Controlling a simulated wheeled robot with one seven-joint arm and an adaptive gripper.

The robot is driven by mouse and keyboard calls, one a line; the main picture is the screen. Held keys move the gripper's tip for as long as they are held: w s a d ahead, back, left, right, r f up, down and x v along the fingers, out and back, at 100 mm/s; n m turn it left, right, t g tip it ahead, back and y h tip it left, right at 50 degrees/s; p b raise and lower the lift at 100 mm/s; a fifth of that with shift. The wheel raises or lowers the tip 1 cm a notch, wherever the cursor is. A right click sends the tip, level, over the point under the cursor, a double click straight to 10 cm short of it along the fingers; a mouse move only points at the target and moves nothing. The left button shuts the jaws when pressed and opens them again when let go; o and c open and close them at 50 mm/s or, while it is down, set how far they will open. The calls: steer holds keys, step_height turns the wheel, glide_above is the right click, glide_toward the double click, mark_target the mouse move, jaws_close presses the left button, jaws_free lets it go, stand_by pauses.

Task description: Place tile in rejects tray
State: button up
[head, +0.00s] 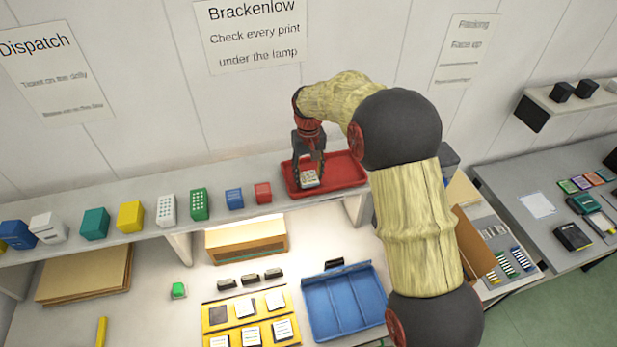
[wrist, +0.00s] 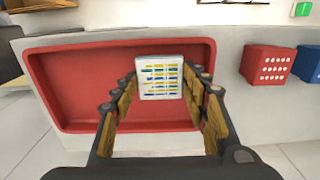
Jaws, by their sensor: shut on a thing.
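My gripper (head: 310,168) is shut on a small white tile (head: 309,180) at the red tray on the shelf. In the wrist view the tile (wrist: 160,77) shows its printed face, with rows of yellow, blue and green marks, between the fingertips (wrist: 160,88). The red tray (wrist: 60,85) lies behind and around the tile in that view; the tray also shows in the head view (head: 347,172). The tile appears over the tray's inside, toward its right part in the wrist view. I cannot tell whether the tile touches the tray floor.
A red box (head: 263,193) and a blue box (head: 234,198) stand beside the tray on the shelf (head: 290,201), with several other coloured boxes farther left. Below are a blue tray (head: 345,300) and a yellow board (head: 232,312) with several tiles.

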steer(key=shift+f, duration=1.05)
steer(key=shift+f, duration=0.15)
steer(key=o, duration=1.2)
